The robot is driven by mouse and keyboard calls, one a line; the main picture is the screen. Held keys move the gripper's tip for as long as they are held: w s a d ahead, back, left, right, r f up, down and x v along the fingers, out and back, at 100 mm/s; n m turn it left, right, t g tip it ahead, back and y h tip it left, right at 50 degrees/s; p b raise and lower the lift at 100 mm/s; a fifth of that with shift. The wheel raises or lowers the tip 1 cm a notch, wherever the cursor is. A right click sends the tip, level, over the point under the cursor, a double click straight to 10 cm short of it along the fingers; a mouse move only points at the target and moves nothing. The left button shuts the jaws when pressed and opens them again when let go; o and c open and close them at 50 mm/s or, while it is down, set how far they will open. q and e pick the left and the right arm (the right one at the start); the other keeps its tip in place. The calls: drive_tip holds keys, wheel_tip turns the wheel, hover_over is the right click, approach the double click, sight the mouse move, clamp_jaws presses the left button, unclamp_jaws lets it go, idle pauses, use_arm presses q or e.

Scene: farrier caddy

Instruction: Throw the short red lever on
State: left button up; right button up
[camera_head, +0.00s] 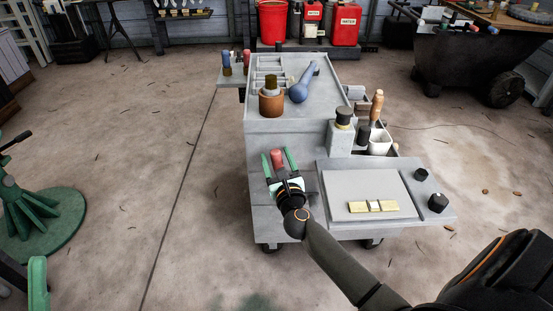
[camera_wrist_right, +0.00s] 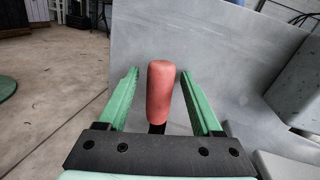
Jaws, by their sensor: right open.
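The short red lever (camera_head: 277,158) stands out from the front panel of the grey caddy (camera_head: 262,205). In the right wrist view the red grip of the lever (camera_wrist_right: 160,92) points up, with a dark stem below it. My right gripper (camera_head: 278,160) is open, with its two green fingers on either side of the lever. In the wrist view a gap shows between the grip and the left finger, and a narrower one to the right finger. The base of the lever is hidden behind the gripper's palm.
A side shelf (camera_head: 333,211) with a brass hinge-like piece (camera_head: 373,207) and black knobs (camera_head: 438,203) sits right of the lever. On the caddy top are a brown jar (camera_head: 271,101) and a blue tool (camera_head: 304,84). The floor at left is clear near the caddy.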

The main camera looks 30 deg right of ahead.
drive_tip(key=shift+c, duration=0.2)
clamp_jaws()
idle(0.4)
idle(0.9)
